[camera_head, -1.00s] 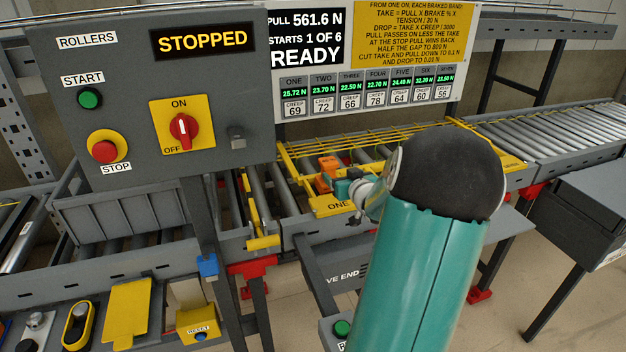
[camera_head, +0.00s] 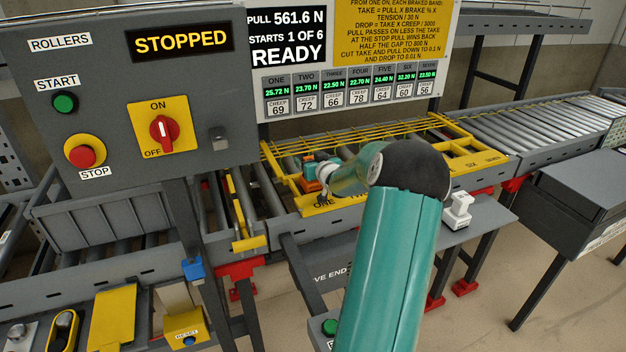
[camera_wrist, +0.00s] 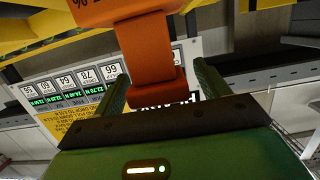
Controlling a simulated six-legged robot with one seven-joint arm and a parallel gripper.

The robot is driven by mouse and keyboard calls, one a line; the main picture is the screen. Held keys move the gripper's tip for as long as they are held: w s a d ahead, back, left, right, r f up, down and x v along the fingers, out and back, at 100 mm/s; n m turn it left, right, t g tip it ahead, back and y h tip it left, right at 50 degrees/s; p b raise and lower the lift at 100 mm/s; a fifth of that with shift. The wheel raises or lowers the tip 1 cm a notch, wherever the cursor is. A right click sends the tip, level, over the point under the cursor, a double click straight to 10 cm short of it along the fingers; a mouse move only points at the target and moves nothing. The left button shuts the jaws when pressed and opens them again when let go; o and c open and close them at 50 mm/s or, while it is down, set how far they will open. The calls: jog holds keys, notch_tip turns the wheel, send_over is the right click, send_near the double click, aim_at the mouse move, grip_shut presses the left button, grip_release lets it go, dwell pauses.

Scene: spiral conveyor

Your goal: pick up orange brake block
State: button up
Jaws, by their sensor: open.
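The orange brake block (camera_head: 310,186) sits by the ONE position of the yellow frame (camera_head: 324,209) on the conveyor, partly hidden by my wrist. In the wrist view the orange block (camera_wrist: 148,52) has a wide upper part, a narrower neck and a broader end. My gripper (camera_wrist: 161,74) is open, with one green finger on each side of the block's neck and lower end. Gaps show between fingers and block, so I see no firm hold. In the head view my fingers are too small to make out.
The control panel (camera_head: 150,92) reads STOPPED, and the sign beside it (camera_head: 287,33) reads READY. Yellow bars (camera_head: 370,143) run over the rollers behind the block. A white object (camera_head: 459,210) stands on the grey shelf (camera_head: 487,214) at right. A dark box (camera_head: 575,183) stands further right.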

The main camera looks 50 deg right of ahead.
jog(key=shift+w+d+f, duration=0.1)
jog(key=shift+w+d, duration=0.25)
jog(key=shift+w, duration=0.1)
